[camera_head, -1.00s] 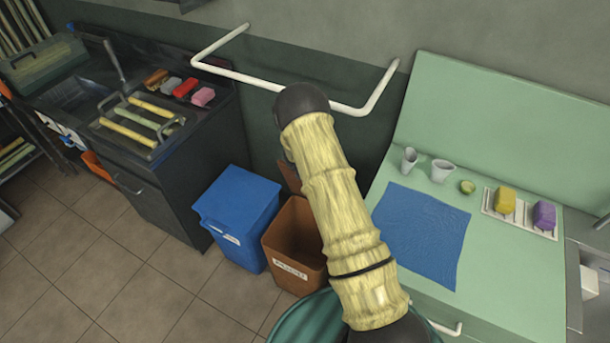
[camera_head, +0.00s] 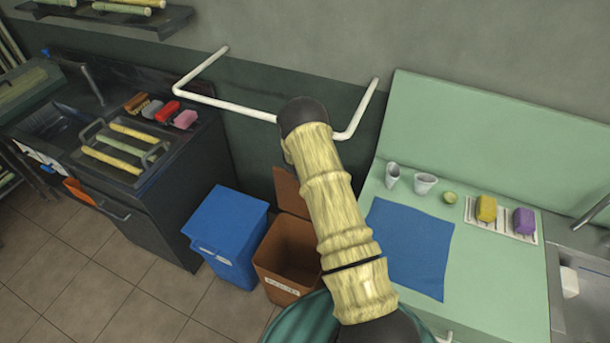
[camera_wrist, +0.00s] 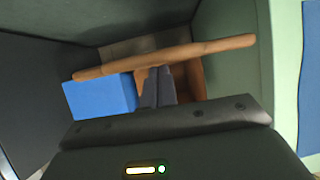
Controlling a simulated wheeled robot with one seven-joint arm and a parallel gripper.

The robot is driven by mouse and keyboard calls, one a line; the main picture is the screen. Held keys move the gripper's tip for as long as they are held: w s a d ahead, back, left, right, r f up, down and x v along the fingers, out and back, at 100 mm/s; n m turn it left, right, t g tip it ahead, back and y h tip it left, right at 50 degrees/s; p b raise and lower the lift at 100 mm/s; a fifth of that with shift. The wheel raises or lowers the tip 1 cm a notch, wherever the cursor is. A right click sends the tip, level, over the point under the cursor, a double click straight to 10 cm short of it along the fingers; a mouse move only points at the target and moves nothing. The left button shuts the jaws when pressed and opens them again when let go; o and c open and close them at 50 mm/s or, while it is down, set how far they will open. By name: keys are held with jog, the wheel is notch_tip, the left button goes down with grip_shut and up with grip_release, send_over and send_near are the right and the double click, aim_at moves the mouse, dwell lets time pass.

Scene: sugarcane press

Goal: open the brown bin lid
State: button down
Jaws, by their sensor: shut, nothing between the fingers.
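The brown bin (camera_head: 283,280) stands on the floor right of the blue bin, with its top open and its dark inside showing. Its brown lid (camera_head: 290,192) stands raised at the back, near the wall, partly hidden behind my arm. In the head view my arm hides the gripper.
The blue bin (camera_head: 228,235) stands close on the left, beside the dark sink cabinet (camera_head: 150,215). A white rail (camera_head: 235,107) sticks out from the wall above the bins. The green counter (camera_head: 500,285) is on the right. Tiled floor in front is clear.

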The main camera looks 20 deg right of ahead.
jog(key=shift+s+a+f, duration=0.1)
jog(key=w+d+b+v, duration=0.1)
jog(key=b+v, duration=0.2)
jog(key=v, duration=0.6)
jog(key=shift+r+b, duration=0.35)
jog(key=shift+r, duration=0.25)
jog(key=shift+a, duration=0.1)
